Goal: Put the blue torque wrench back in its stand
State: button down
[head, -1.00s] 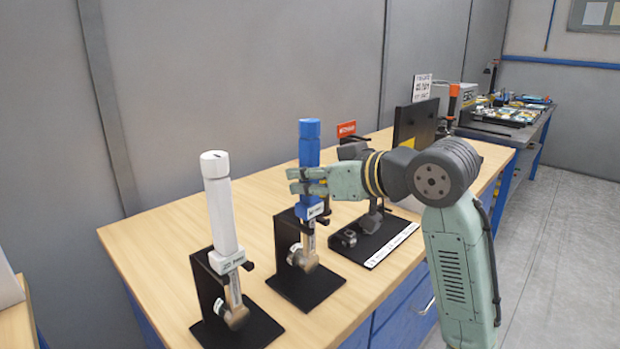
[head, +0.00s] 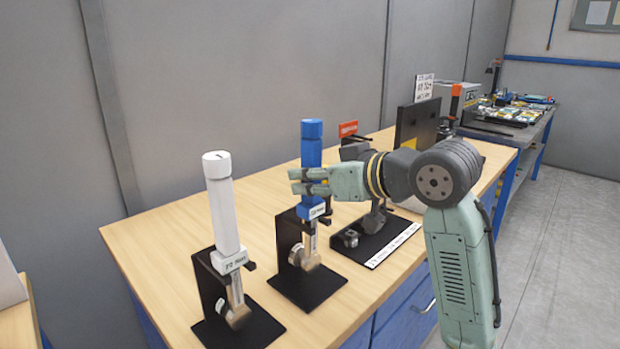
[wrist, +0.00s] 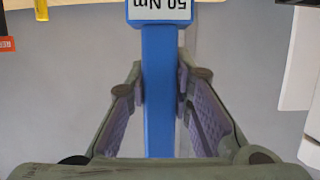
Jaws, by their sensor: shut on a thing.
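The blue torque wrench (head: 311,146) stands upright, head down, at its black stand (head: 291,247) on the wooden bench. Its silver head (head: 307,254) is low in front of the stand's upright plate; whether it is fully seated I cannot tell. My gripper (head: 297,181) comes in from the right and is shut on the blue handle below its top. In the wrist view the two finger pads (wrist: 158,95) press on both sides of the blue shaft (wrist: 158,75), and a white "50 Nm" label (wrist: 160,10) shows at the upper edge.
A white torque wrench (head: 221,205) stands in its own black stand (head: 255,325) at the left. Behind my gripper are a black base with a fixture (head: 372,243), a red sign (head: 348,129) and a dark panel (head: 416,125). The bench (head: 165,240) is clear at the far left.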

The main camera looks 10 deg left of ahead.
jog(key=shift+f+b, duration=0.55)
jog(key=shift+f, duration=0.15)
dwell(0.6)
jog(key=c, duration=1.7)
grip_release()
jog(key=o, duration=0.4)
jog(key=shift+c, duration=0.2)
jog(key=shift+f, duration=0.1)
